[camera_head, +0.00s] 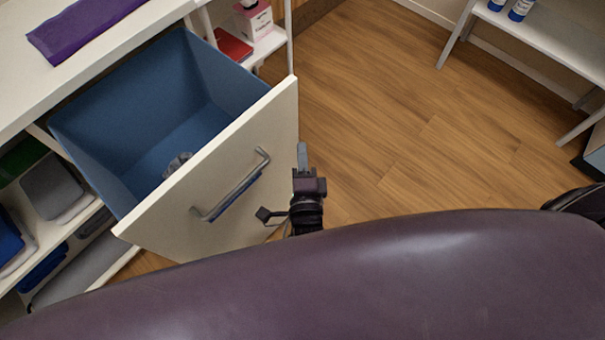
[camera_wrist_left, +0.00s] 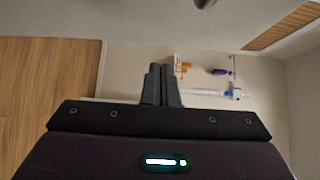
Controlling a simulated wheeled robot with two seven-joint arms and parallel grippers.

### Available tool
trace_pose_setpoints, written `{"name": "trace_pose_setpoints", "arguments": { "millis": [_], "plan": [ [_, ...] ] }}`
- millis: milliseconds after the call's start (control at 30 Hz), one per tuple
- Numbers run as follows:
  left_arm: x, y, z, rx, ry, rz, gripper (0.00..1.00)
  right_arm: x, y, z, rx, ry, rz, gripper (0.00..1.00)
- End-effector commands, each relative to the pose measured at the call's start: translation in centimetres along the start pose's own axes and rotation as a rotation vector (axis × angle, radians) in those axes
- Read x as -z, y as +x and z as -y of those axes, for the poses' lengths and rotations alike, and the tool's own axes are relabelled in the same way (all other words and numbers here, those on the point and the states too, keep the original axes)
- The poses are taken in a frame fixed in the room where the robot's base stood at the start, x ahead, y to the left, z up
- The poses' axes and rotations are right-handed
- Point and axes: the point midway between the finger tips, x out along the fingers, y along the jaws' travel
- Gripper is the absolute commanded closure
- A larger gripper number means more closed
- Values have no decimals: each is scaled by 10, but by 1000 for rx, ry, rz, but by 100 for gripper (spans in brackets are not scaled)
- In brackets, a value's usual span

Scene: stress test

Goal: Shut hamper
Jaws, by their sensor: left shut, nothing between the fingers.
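The hamper (camera_head: 222,172) is a pull-out drawer with a cream front panel, a grey bar handle (camera_head: 232,184) and a blue bin (camera_head: 128,140) inside. It stands pulled out from the white counter. A small grey crumpled item (camera_head: 177,163) lies in the bin, partly hidden by the front panel. My left gripper (camera_head: 302,152) is just right of the front panel, apart from the handle. In the left wrist view its fingers (camera_wrist_left: 161,84) are together with nothing between them. My right gripper is not in view; only a dark part of my body shows at the right edge.
Shelves with folded cloths (camera_head: 50,187) stand left of the hamper, and a purple cloth (camera_head: 85,28) lies on the counter (camera_head: 30,75). A shelf with a pink-and-white box (camera_head: 254,22) is behind it. A white bench (camera_head: 555,40) is at upper right. The wooden floor (camera_head: 400,130) between is clear.

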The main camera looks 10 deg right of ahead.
Motion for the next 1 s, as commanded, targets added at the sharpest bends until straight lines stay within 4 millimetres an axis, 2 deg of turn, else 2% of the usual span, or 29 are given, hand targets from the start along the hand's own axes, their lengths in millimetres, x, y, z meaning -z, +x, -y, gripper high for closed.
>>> {"name": "trace_pose_setpoints", "arguments": {
  "millis": [67,300,833,933,1000],
  "plan": [
    [-2,15,1,3,1,1,100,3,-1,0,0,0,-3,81],
    [-24,34,0,0,2,0,100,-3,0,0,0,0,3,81],
    [-30,38,0,-1,0,-1,100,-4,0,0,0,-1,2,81],
    [-35,39,1,-1,1,-1,100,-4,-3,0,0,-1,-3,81],
    [-42,39,2,-1,3,0,100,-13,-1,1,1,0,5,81]
  ]
}}
